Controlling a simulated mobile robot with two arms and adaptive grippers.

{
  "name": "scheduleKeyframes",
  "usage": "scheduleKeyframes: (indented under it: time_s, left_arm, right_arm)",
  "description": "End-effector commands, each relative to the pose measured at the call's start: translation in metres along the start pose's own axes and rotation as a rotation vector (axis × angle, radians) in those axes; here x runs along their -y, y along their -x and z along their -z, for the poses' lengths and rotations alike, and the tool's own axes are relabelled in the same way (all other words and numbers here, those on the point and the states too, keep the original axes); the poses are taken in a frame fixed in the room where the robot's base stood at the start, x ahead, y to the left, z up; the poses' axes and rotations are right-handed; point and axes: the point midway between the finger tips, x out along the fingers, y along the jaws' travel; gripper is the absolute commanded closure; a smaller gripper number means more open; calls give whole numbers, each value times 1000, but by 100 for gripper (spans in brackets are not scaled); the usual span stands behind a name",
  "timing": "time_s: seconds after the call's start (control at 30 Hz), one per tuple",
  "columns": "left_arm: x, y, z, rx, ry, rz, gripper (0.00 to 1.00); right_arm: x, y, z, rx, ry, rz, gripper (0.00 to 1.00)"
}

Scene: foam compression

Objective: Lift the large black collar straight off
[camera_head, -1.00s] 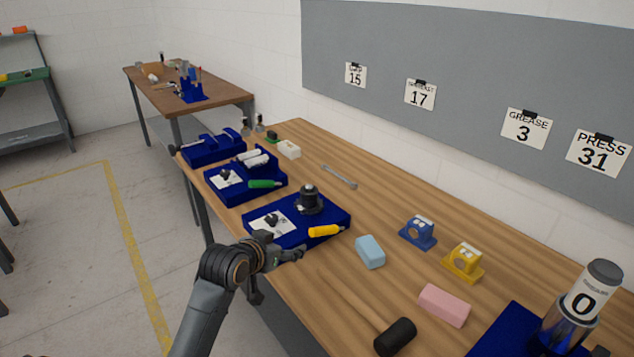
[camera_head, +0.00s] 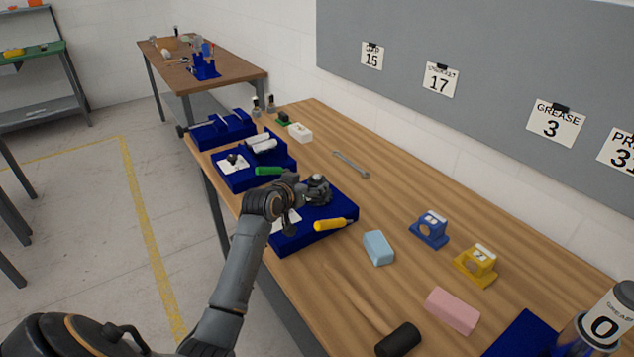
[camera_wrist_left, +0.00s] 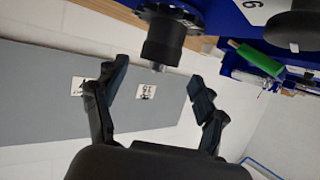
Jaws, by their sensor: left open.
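The large black collar (camera_wrist_left: 163,40) shows in the left wrist view as a dark cylinder with a wide flange and a small pale tip. In the head view the black part (camera_head: 319,181) sits on a blue tray (camera_head: 342,212), partly hidden by my gripper. My left gripper (camera_wrist_left: 160,76) is open, its two fingers spread to either side of the collar's narrow end in that view. Whether they touch it I cannot tell; no contact shows. In the head view my left gripper (camera_head: 308,190) is right at the collar. My right gripper is not in view.
A yellow-handled tool (camera_head: 330,225) lies on the tray's front edge. A second blue tray (camera_head: 228,184) with a green-handled tool (camera_head: 268,171) stands behind. A light-blue block (camera_head: 378,248), a blue bracket (camera_head: 430,229) and a yellow bracket (camera_head: 475,265) stand to the right.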

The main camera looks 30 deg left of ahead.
Motion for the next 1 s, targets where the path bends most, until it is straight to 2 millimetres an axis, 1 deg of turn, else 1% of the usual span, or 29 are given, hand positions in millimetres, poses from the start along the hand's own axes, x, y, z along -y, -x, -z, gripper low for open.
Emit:
scheduleKeyframes:
  time_s: [0.03,0.07,0.17,0.3,0.4,0.5,0.73,0.77,0.8,0.87,0.9,0.97,1.0]
  left_arm:
    - [0,-3,2,0,2,-1,29]
    - [0,-6,3,0,2,-1,29]
    - [-1,-18,5,0,3,-1,29]
    - [-1,-36,4,0,2,-1,29]
    - [-1,-44,3,0,1,-1,29]
    - [-1,-49,3,-1,1,0,29]
    - [-1,-50,2,0,0,0,29]
    - [-1,-50,2,0,0,0,34]
    - [-1,-50,2,0,0,0,42]
    - [-1,-50,2,0,0,0,54]
    - [-1,-50,2,0,0,0,62]
    - [-1,-50,2,0,0,0,74]
    - [-1,-50,2,0,0,0,82]
  right_arm:
    - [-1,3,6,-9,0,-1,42]
    - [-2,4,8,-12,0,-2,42]
    - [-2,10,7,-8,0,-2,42]
    - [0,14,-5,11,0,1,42]
    - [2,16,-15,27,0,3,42]
    - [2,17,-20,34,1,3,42]
    - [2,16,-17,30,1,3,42]
    - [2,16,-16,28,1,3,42]
    - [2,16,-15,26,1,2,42]
    - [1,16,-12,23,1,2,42]
    - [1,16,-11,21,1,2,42]
    - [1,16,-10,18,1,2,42]
    - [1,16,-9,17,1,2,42]
